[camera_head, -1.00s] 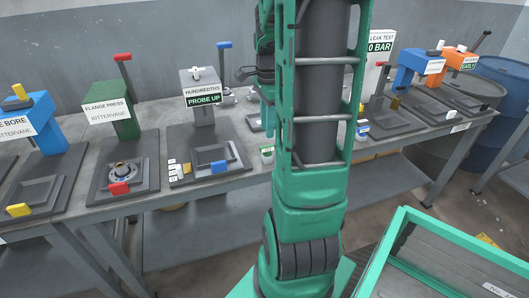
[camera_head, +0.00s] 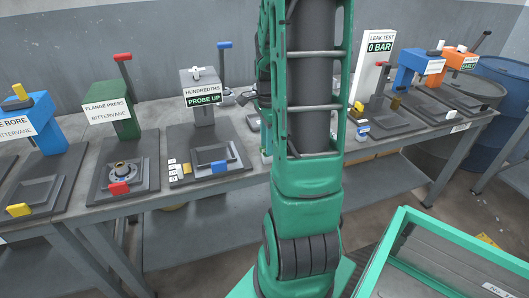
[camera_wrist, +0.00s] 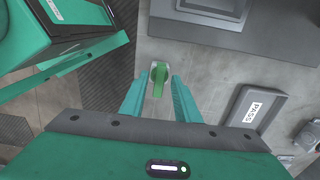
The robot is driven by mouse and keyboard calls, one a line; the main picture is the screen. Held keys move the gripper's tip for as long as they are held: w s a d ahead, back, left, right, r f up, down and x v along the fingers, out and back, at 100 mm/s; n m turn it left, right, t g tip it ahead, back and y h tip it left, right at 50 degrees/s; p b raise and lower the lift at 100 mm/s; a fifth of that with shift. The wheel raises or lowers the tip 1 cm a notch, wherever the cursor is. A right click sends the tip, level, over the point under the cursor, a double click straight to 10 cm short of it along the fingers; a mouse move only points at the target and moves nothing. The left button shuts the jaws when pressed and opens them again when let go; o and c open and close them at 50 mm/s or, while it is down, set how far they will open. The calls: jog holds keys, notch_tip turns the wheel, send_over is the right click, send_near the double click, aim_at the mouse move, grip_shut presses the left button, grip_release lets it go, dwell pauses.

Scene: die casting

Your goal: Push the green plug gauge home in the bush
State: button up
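In the wrist view a green plug gauge (camera_wrist: 159,78) sits at a small pale block on the grey bench top. It lies between the two green fingers of my gripper (camera_wrist: 159,82), with a gap on each side. The fingers are apart and hold nothing. I cannot tell the bush apart from the pale block, nor how deep the gauge sits.
A dark tray marked PASS (camera_wrist: 237,122) lies right of the gauge, and another dark tray (camera_wrist: 213,22) lies above. In the head view the probe station (camera_head: 203,95) stands left of my arm and the leak test panel (camera_head: 372,70) right. A green-rimmed bin (camera_head: 455,235) is front right.

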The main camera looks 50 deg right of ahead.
grip_shut()
jog(key=shift+r, duration=0.7)
dwell(0.4)
jog(key=shift+r, duration=1.85)
jog(key=shift+s, duration=0.1)
